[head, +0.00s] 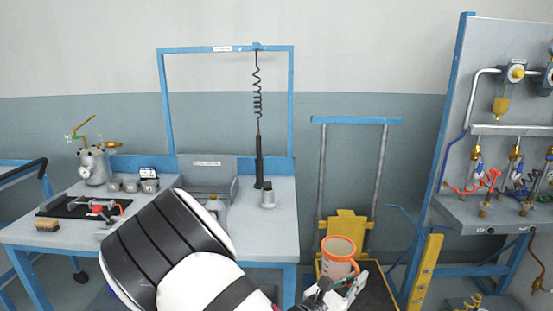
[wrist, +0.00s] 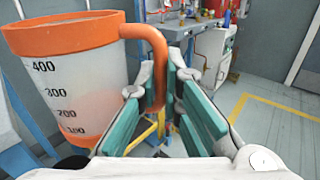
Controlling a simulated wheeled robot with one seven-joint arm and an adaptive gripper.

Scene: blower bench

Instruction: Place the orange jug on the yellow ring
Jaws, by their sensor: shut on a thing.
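The orange jug (wrist: 68,75) fills the left of the wrist view, with a cloudy body, orange rim and base, and dark volume marks. It looks close to upright. My gripper (wrist: 156,100) is shut on the jug's orange handle, the teal pads on either side of it. In the head view the jug (head: 338,257) is at the lower right, in front of a yellow frame, with my gripper (head: 345,290) beside and below it. I cannot make out the yellow ring in either view.
A blue-framed workbench (head: 280,215) stands at the left with a dark mat (head: 82,207), small metal cups and a hanging tool (head: 259,162). A blue-topped trolley with a yellow part (head: 346,222) stands behind the jug. A panel with air fittings (head: 500,130) is at the right.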

